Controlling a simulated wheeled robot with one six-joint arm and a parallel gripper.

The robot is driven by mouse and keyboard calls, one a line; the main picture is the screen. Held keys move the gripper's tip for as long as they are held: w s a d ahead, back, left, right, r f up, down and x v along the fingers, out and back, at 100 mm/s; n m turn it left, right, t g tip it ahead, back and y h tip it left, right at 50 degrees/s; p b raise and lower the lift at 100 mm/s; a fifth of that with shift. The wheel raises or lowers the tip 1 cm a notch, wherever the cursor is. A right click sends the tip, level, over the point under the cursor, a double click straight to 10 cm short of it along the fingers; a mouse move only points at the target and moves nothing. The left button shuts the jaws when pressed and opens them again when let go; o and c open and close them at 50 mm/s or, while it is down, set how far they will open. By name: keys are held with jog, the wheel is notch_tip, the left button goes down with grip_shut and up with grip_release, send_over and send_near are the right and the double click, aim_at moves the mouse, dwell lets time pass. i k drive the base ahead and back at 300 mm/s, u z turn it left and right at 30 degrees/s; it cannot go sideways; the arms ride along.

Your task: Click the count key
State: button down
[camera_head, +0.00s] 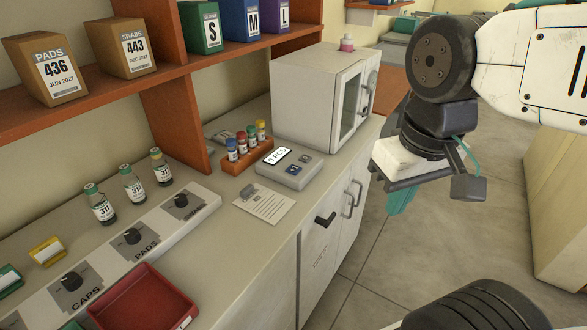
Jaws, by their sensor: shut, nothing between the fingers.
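A small grey counting device (288,180) stands on the counter. Its lit display (277,156) seems to read "5 PCS". Two small keys sit on its top: one at the upper right (305,158) and a bluish one nearer the front (292,170). Their labels are too small to tell which is the count key. My gripper (398,206) hangs to the right of the counter over the floor, well apart from the device. Its teal fingers point down, look together and hold nothing.
A paper sheet (264,203) lies in front. Free air lies between my gripper and the counter.

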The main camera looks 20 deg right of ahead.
aim_at(292, 169)
jog(key=z, duration=1.85)
jog(key=i, duration=1.6)
jog(key=u, duration=2.05)
